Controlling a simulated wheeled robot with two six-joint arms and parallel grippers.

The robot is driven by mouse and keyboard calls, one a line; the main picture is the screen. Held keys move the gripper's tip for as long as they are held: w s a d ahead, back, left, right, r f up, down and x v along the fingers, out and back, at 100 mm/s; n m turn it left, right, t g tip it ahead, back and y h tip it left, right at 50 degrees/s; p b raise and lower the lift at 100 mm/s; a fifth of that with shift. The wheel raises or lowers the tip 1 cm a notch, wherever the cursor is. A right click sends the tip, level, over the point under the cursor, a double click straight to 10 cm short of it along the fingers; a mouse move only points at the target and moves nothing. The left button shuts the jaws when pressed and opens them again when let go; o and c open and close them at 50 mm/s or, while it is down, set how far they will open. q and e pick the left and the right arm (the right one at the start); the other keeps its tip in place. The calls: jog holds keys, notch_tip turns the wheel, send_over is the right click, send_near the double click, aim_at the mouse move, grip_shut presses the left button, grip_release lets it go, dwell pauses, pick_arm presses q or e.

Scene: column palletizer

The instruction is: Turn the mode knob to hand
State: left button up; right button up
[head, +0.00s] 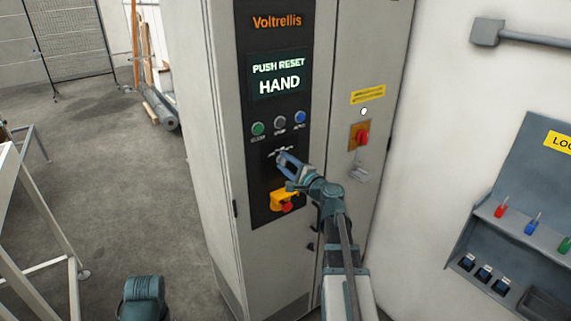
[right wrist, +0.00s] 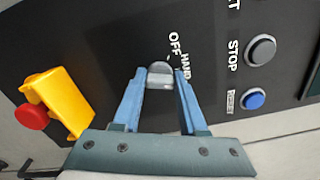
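The mode knob (right wrist: 160,74) is a small grey knob on the black cabinet panel (right wrist: 105,45), with OFF and HAND lettered around it in the right wrist view. My right gripper (right wrist: 161,78) has its two blue fingertips on either side of the knob, closed in on it. In the head view my right gripper (head: 283,156) is at the panel and hides most of the knob. The display (head: 279,77) reads PUSH RESET and HAND. My left gripper is not in view; only a teal part of my left arm shows at the bottom.
Green, grey and blue buttons (head: 299,118) sit above the knob. A red emergency stop on a yellow guard (head: 282,202) is just below it. A red rotary switch (head: 361,138) is to the right. A wall rack (head: 524,215) stands at far right.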

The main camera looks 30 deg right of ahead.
grip_shut()
jog(key=shift+n, duration=2)
jog(key=o, duration=0.7)
grip_release()
jog(key=shift+s, duration=0.1)
jog(key=s+d, duration=0.1)
jog(key=s, duration=1.2)
jog(key=shift+s, duration=0.3)
jog(key=shift+w, duration=0.15)
